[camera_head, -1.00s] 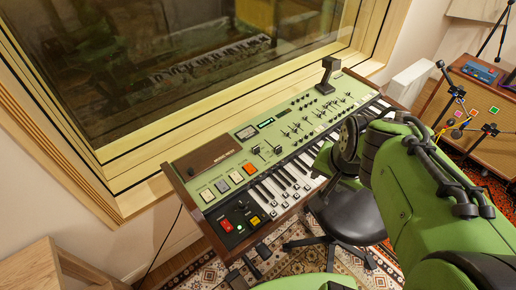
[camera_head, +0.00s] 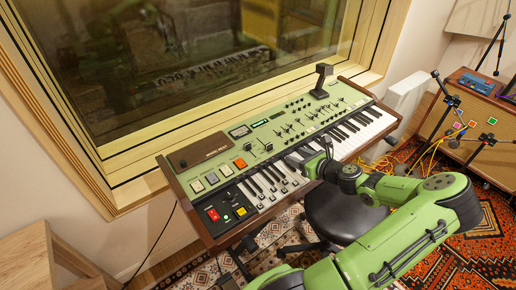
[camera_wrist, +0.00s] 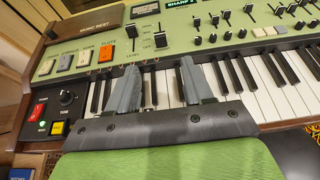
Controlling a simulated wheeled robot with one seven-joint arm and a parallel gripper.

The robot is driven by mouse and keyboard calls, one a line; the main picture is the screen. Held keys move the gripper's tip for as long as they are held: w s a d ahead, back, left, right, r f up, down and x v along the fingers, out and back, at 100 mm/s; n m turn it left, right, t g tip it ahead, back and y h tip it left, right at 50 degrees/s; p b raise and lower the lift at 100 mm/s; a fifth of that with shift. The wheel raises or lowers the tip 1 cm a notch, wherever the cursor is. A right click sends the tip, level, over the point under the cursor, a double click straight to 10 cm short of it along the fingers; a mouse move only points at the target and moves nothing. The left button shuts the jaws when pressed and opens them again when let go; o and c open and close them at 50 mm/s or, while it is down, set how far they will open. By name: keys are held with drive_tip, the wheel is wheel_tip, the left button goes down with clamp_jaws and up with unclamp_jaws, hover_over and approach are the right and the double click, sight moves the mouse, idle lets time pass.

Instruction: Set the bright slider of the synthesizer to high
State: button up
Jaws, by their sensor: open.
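The green synthesizer (camera_head: 222,152) stands under the window, with a row of black and white keys along its front. Its panel holds a pair of black sliders (camera_wrist: 132,32) left of centre and a group of smaller sliders (camera_head: 288,126) further right. My gripper (camera_wrist: 160,84) is open and empty above the keys. Its two grey fingers point toward the panel, below the slider pair in the wrist view. My gripper also shows small over the front of the keyboard in the head view (camera_head: 299,159).
Coloured buttons (camera_wrist: 84,58) and a red switch (camera_wrist: 38,111) sit at the panel's left. A dark stool (camera_head: 343,214) is below the keyboard. An amplifier (camera_head: 476,115) stands at the right.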

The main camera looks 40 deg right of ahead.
sight(270, 145)
drive_tip(key=b+x, duration=0.3)
drive_tip(key=x, duration=1.2)
drive_tip(key=shift+w+f+b, duration=0.1)
drive_tip(key=shift+b, duration=0.2)
drive_tip(key=shift+c, duration=0.3)
clamp_jaws()
